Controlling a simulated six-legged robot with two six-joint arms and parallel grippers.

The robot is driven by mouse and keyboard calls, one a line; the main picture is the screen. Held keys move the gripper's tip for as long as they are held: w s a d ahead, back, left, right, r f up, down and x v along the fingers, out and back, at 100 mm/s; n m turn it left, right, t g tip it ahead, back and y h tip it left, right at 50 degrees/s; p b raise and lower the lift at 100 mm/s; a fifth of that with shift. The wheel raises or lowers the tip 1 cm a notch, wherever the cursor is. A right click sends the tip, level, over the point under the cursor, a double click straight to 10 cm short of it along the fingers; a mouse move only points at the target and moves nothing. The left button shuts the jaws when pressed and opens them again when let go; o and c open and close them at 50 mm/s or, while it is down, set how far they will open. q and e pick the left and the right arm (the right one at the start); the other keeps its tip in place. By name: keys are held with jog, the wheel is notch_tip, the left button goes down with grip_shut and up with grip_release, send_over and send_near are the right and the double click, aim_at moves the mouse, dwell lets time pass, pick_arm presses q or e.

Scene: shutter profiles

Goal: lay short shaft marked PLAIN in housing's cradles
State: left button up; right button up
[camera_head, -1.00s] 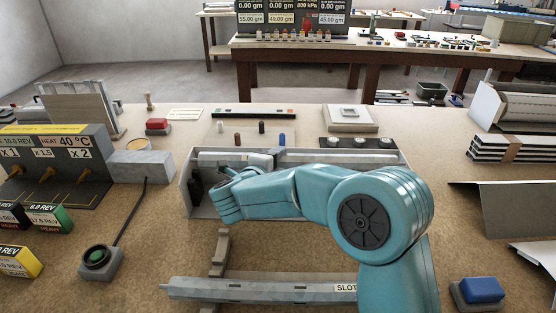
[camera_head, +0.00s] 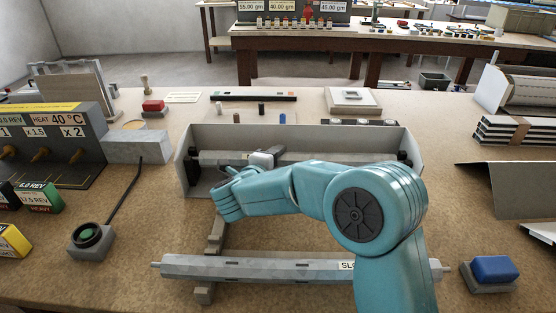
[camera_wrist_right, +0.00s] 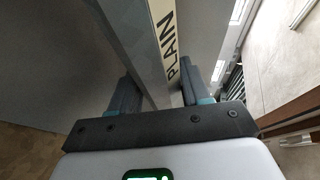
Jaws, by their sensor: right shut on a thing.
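The short shaft (camera_head: 222,157) is a grey faceted bar lying lengthwise across the grey open-topped housing (camera_head: 300,135). Its PLAIN label (camera_wrist_right: 172,47) shows in the right wrist view. My right gripper (camera_head: 266,160) is shut on the shaft left of its middle; in the right wrist view the shaft passes between the two fingers. A black cradle (camera_head: 193,180) stands at the housing's left end and another (camera_head: 404,160) at its right end. The shaft's left end is near the left cradle; whether it touches is unclear. My forearm hides the housing's front right. My left gripper is not in view.
A longer bar with a SLOT label (camera_head: 240,267) lies on supports in front of the housing, partly behind my arm. A blue button (camera_head: 492,268) is at the right front, a green button (camera_head: 88,237) at the left. Small pegs (camera_head: 262,108) stand behind the housing.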

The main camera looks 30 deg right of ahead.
jog(key=shift+f+b, duration=0.35)
jog(key=shift+b, duration=0.05)
dwell(0.4)
jog(key=o, duration=1.4)
jog(key=v, duration=1.6)
jog(key=shift+s+a, duration=0.1)
jog(key=shift+a, duration=0.05)
jog(key=shift+r, duration=0.1)
